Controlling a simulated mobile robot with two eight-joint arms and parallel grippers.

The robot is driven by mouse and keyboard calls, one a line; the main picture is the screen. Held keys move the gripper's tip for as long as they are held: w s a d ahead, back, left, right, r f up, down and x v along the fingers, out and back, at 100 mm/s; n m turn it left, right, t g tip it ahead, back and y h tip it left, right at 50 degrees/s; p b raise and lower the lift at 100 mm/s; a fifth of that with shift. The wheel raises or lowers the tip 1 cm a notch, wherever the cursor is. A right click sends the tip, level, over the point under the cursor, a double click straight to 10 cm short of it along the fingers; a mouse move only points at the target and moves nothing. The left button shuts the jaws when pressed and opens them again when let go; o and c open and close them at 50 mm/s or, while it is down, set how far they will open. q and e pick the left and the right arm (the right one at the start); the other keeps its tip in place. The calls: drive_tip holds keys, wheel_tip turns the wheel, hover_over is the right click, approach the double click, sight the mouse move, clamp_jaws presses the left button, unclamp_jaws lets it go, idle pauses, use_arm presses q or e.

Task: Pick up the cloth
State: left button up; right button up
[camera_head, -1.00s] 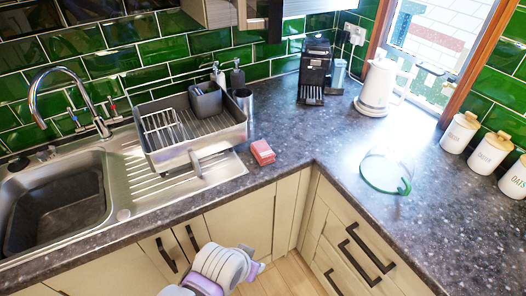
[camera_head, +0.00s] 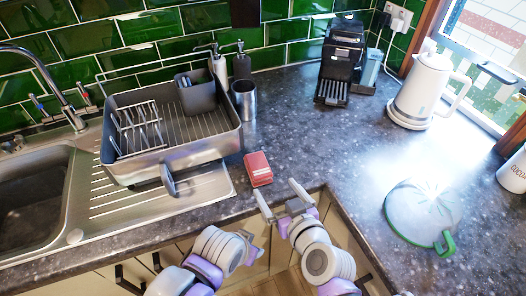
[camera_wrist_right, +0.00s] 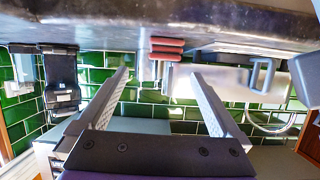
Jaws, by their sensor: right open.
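The cloth (camera_head: 258,168) is a small red-pink folded pad with a pale edge, lying on the dark worktop just right of the draining board. My right gripper (camera_head: 281,198) is open and empty at the worktop's front edge, just in front of the cloth and apart from it. In the right wrist view, which looks upside down, the cloth (camera_wrist_right: 167,48) shows as stacked red layers beyond and between the spread fingers (camera_wrist_right: 158,78). At lower left in the head view, part of what looks like my left arm shows; its fingers cannot be made out.
A grey dish rack (camera_head: 172,158) stands left of the cloth on the steel draining board (camera_head: 110,208), beside the sink (camera_head: 30,205). A metal cup (camera_head: 244,100) is behind. A coffee machine (camera_head: 340,62), white kettle (camera_head: 420,92) and clear green-handled lid (camera_head: 420,215) stand right. Worktop between is clear.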

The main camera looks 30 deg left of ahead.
sight(258, 164)
drive_tip(key=shift+w+a+y, duration=0.15)
drive_tip(key=shift+w+a, duration=0.15)
drive_tip(key=shift+a, duration=0.35)
drive_tip(key=shift+w+a+y, duration=0.15)
drive_tip(key=shift+w+a, duration=0.15)
drive_tip(key=shift+a, duration=0.3)
drive_tip(key=x, duration=0.3)
drive_tip(key=shift+w+a+b, duration=0.1)
drive_tip(key=shift+a+b, duration=0.25)
drive_tip(key=shift+a, duration=0.1)
drive_tip(key=shift+w+d+x, duration=0.15)
drive_tip(key=shift+x, duration=1.35)
drive_tip(key=shift+w+d+x, duration=0.1)
drive_tip(key=shift+d+x, duration=0.05)
drive_tip(key=shift+x, duration=1.35)
use_arm(q)
drive_tip(key=shift+w+f, duration=0.15)
drive_tip(key=shift+f, duration=0.45)
use_arm(e)
drive_tip(key=shift+f, duration=0.15)
drive_tip(key=c, duration=1.3)
drive_tip(key=shift+c, duration=0.2)
use_arm(q)
drive_tip(key=r+p, duration=0.2)
drive_tip(key=r, duration=0.1)
drive_tip(key=shift+w, duration=0.2)
use_arm(e)
wheel_tip(258, 164, up, 18)
